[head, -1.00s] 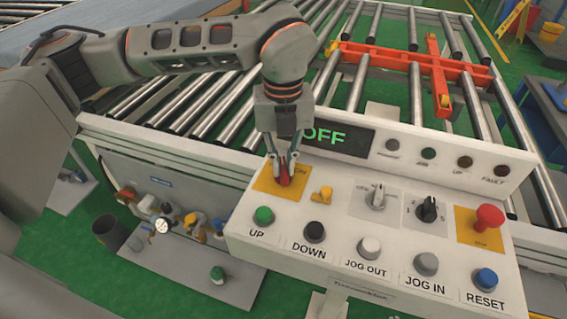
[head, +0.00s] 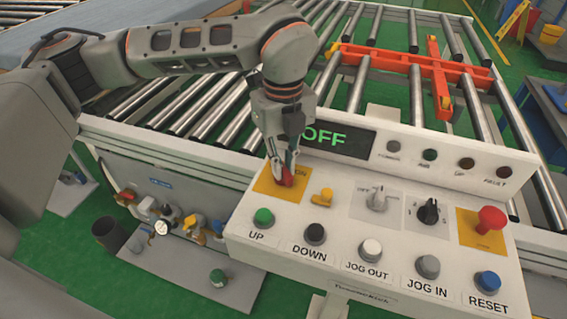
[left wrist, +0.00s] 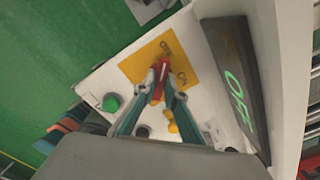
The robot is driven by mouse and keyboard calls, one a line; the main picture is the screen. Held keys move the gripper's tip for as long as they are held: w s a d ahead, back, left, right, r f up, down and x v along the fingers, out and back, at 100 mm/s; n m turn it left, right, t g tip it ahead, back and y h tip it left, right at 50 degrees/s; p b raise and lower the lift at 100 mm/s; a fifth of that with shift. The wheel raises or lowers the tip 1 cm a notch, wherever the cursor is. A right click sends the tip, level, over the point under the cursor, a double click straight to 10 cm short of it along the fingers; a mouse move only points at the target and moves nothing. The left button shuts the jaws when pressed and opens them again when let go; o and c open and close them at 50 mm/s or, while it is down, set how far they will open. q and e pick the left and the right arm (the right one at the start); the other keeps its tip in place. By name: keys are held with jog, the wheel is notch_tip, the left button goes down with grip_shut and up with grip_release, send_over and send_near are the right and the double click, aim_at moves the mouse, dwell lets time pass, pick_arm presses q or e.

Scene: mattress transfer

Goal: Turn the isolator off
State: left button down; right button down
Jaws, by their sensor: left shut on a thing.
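The isolator's red handle (head: 287,177) sits on a yellow plate (head: 268,181) at the left of the white control panel. My left gripper (head: 286,168) comes down from above and is shut on the handle. In the left wrist view, the red handle (left wrist: 160,78) is between the two fingers (left wrist: 158,82). The plate there carries OFF and ON lettering, and the handle's far end points roughly toward the OFF lettering. The fingers hide part of the handle. The dark display (head: 338,139) reads OFF in green. My right gripper is not in view.
A small yellow switch (head: 322,197) stands just right of the plate. UP (head: 263,217) and DOWN (head: 315,233) buttons lie in front. A red mushroom button (head: 491,219) is at the far right. The display housing rises behind the gripper, with the roller conveyor beyond.

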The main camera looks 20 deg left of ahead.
pick_arm(q)
jog(key=shift+w+r, duration=0.1)
jog(key=c, duration=2.1)
grip_release()
notch_tip(320, 180, up, 12)
jog(key=shift+f, duration=0.1)
